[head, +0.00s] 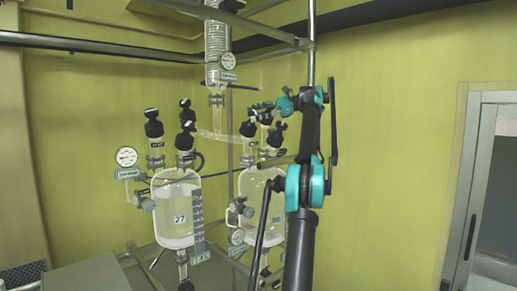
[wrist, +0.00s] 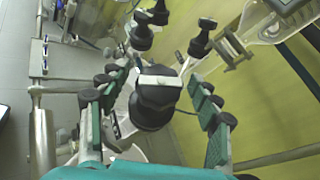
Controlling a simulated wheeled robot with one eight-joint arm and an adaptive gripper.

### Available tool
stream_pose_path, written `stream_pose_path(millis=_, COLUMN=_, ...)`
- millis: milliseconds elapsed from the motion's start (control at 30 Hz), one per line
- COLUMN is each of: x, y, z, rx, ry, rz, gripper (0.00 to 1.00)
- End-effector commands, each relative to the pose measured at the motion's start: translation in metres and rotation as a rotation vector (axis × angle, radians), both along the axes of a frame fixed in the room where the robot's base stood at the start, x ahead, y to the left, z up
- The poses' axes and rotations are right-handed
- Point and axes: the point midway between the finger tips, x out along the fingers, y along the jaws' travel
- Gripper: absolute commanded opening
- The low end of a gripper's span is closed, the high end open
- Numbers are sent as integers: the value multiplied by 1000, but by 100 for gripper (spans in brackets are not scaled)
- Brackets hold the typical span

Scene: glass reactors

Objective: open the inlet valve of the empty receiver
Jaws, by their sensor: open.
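The right receiver (head: 250,184) is a clear glass vessel partly hidden behind my arm; no liquid level is clear in its visible part. The left receiver (head: 176,226), marked 27, holds pale liquid. Black valve knobs stand above the right receiver, partly covered by my gripper (head: 268,108). In the wrist view my gripper (wrist: 160,78) is open, its green-padded fingers on either side of a black valve knob (wrist: 155,112) with a pale bar on top. A gap shows on both sides of this knob. I cannot tell the knob's depth between the fingers.
More black knobs (wrist: 202,38) stand just beyond the fingers. Glass tubing (wrist: 285,22) lies at the upper right of the wrist view. Metal frame rods surround the vessels. Open room lies right of my arm, towards a door.

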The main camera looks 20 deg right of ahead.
Motion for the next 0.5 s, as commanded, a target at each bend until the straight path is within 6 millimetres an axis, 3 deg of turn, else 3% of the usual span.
stream_pose_path(millis=500, x=-1, y=1, z=0, rx=69, ry=25, rz=-130, gripper=63)
